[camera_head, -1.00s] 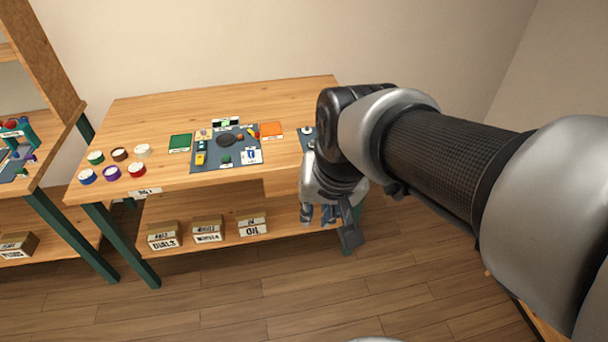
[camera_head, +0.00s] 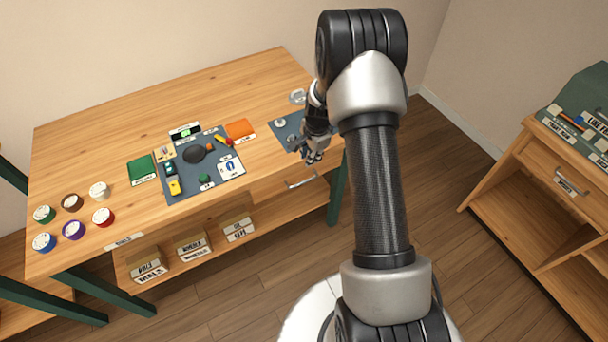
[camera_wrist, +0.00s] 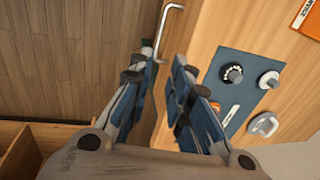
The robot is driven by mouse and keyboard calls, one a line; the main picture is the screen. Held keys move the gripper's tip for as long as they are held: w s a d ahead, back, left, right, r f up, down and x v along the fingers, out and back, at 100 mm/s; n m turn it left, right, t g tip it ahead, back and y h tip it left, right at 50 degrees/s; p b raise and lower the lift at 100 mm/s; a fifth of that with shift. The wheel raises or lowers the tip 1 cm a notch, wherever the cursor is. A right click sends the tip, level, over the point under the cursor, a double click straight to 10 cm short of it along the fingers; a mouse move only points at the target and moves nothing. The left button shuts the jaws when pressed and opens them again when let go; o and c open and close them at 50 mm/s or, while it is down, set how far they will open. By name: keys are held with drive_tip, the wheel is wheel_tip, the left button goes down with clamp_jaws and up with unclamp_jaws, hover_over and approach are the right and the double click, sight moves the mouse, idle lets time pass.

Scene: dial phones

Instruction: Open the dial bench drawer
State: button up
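The wooden dial bench (camera_head: 90,130) stands against the wall, with a label on the left of its front edge. A metal bar handle (camera_head: 301,182) sits on the right part of the bench front, on a drawer front that looks shut. My gripper (camera_head: 315,157) is above and just right of the handle, near the bench's right end. In the wrist view my gripper (camera_wrist: 164,62) has its fingers apart with nothing held between them. The handle (camera_wrist: 166,30) shows just beyond the fingertips; I see no contact.
A grey-blue mat (camera_head: 284,135) with round metal parts lies beside my gripper. Another mat (camera_head: 180,190) with tools, coloured pads and several dials occupy the bench top. Labelled boxes (camera_head: 193,245) stand on the shelf below.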

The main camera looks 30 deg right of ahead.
sight(305, 182)
drive_tip(key=w+f+b, duration=0.1)
drive_tip(key=f, duration=0.4)
drive_tip(key=w+f+b, duration=0.1)
drive_tip(key=f+b, duration=0.1)
drive_tip(key=f, duration=0.4)
drive_tip(key=w+f+b, duration=0.1)
drive_tip(key=f, duration=0.4)
drive_tip(key=shift+a+f, duration=0.15)
drive_tip(key=shift+f, duration=0.1)
drive_tip(key=shift+c, duration=0.5)
clamp_jaws()
